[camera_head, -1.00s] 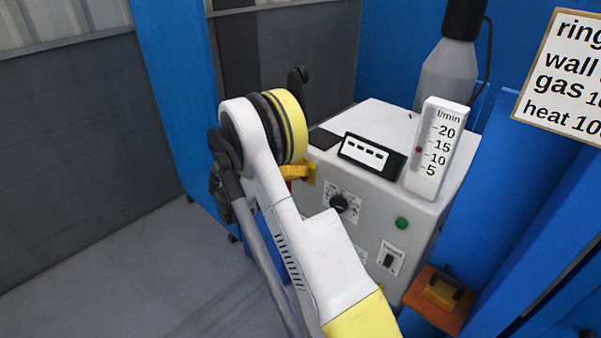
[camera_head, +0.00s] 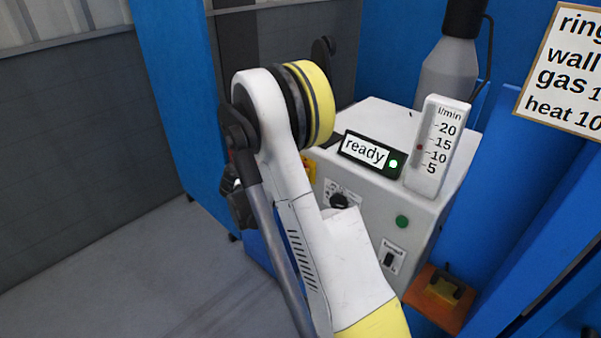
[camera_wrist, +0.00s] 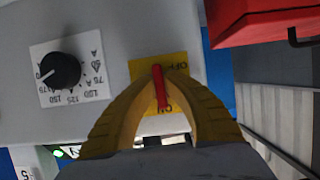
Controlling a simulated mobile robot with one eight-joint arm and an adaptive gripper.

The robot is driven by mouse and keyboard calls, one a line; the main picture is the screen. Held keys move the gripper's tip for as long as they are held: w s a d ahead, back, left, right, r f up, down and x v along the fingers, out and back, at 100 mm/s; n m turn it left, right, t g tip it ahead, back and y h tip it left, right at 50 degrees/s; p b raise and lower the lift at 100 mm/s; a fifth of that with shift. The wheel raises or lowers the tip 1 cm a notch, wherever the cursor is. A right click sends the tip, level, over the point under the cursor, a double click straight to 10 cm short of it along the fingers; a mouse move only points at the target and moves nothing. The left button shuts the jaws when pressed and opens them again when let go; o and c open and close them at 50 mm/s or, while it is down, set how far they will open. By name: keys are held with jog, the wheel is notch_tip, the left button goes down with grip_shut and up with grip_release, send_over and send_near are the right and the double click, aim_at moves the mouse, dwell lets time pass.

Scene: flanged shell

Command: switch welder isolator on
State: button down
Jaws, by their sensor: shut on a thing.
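The isolator is a red handle (camera_wrist: 160,88) on a yellow plate (camera_wrist: 143,68) with OFF and ON lettering, on the front of the pale machine. In the wrist view the handle stands almost vertical, its lower end by the ON lettering. My gripper (camera_wrist: 160,88) has its two yellow fingers closed around the handle. In the head view my arm hides the gripper and most of the isolator; only an edge of the yellow plate (camera_head: 309,169) shows. The welder (camera_head: 375,225) has a display (camera_head: 363,152) reading "ready" with a lit green light (camera_head: 393,163).
A black dial (camera_wrist: 60,70) sits beside the isolator. A flow gauge (camera_head: 436,145) stands on top of the welder, in front of a grey cylinder (camera_head: 448,75). A red box (camera_wrist: 262,20) is close to the gripper in the wrist view. Open floor (camera_head: 120,270) lies at left.

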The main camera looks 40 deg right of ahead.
jog(key=shift+r, duration=0.1)
dwell(0.3)
jog(key=c, duration=1.8)
grip_release()
jog(key=shift+d, duration=0.1)
jog(key=shift+o, duration=0.2)
jog(key=v, duration=1.2)
jog(key=shift+s, duration=0.1)
